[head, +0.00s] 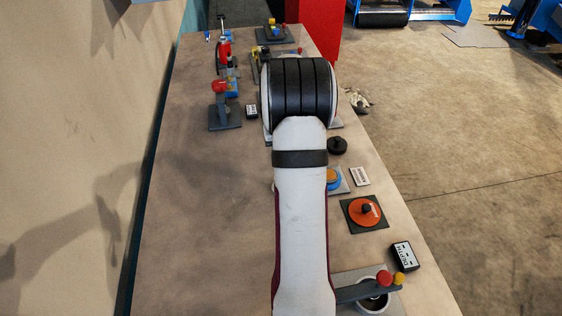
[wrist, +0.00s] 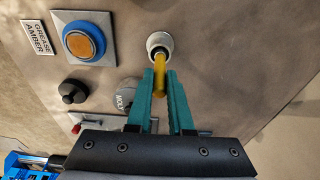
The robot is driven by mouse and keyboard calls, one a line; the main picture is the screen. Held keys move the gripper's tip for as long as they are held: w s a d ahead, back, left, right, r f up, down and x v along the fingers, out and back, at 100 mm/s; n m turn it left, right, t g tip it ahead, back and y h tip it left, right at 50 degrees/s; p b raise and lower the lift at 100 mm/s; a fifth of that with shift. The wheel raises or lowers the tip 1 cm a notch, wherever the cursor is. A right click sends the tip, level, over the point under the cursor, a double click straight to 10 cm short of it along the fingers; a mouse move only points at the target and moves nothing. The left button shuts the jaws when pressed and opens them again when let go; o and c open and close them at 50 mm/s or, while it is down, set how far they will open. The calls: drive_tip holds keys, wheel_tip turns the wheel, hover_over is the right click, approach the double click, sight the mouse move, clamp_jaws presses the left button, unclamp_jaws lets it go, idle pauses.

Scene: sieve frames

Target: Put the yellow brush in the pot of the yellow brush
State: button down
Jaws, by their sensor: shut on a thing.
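The yellow brush (wrist: 160,78) is between the teal fingertips of my gripper (wrist: 161,84) in the wrist view. My gripper is shut on it. The far end of the brush overlaps the near rim of a small white round pot (wrist: 155,41) with a dark inside. I cannot tell whether that end is inside the pot or above it. In the head view my own arm hides the gripper and the brush, and I cannot make out the pot there.
A blue round dish with an orange middle (wrist: 85,44), a black knob (wrist: 72,92) and a grey round lid marked MOLY (wrist: 125,96) lie left of the pot. An orange disc (head: 364,211) and a black DEPTH box (head: 402,256) stand along the right edge.

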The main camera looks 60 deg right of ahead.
drive_tip(key=shift+f, duration=0.65)
drive_tip(key=shift+f, duration=0.1)
drive_tip(key=c, duration=0.8)
unclamp_jaws()
